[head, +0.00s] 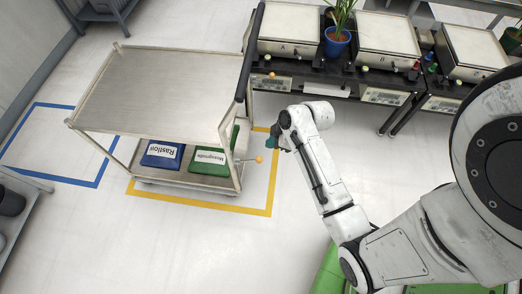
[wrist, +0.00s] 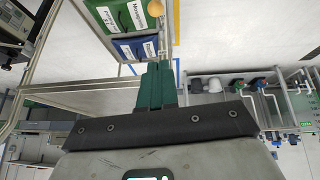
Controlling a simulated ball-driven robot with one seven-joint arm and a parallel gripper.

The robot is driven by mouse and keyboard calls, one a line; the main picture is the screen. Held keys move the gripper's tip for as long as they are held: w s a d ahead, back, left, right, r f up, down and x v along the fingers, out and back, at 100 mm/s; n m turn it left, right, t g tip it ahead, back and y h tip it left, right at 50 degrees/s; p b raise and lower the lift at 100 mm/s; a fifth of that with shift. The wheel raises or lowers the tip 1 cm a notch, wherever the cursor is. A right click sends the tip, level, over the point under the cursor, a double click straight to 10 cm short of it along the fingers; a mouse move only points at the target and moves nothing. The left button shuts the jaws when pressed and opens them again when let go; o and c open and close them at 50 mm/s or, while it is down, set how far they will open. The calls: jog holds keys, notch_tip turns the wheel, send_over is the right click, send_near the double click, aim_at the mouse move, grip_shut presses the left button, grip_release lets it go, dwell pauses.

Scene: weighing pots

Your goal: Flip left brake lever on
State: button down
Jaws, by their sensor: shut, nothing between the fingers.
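The cart (head: 150,90) is a metal trolley standing inside a yellow floor outline. A brake lever with an orange-yellow ball knob (head: 259,159) sticks out from its lower right end; I cannot tell whether it is on or off. My gripper (head: 271,143) is shut and empty, just above and right of this knob in the head view. In the wrist view, the green fingers (wrist: 156,85) are together, and a yellow knob (wrist: 155,8) shows beyond their tips, apart from them. I see no second cart lever clearly.
The lower shelf holds a blue bag (head: 162,154) and a green bag (head: 210,162). A bench with scales (head: 292,30) and a potted plant (head: 337,42) stands behind. A blue floor outline (head: 58,105) lies left.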

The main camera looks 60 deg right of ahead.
jog(key=shift+f, duration=0.15)
send_over(261, 160)
jog(key=f, duration=0.5)
jog(key=w+f, duration=0.1)
jog(key=f, duration=0.2)
jog(key=shift+a+f, duration=0.15)
jog(key=shift+a, duration=0.05)
jog(key=f, duration=0.3)
jog(key=shift+s+d, duration=0.25)
jog(key=shift+s, duration=0.1)
jog(key=shift+s+f, duration=0.1)
jog(key=shift+f, duration=0.4)
jog(key=shift+f, duration=0.1)
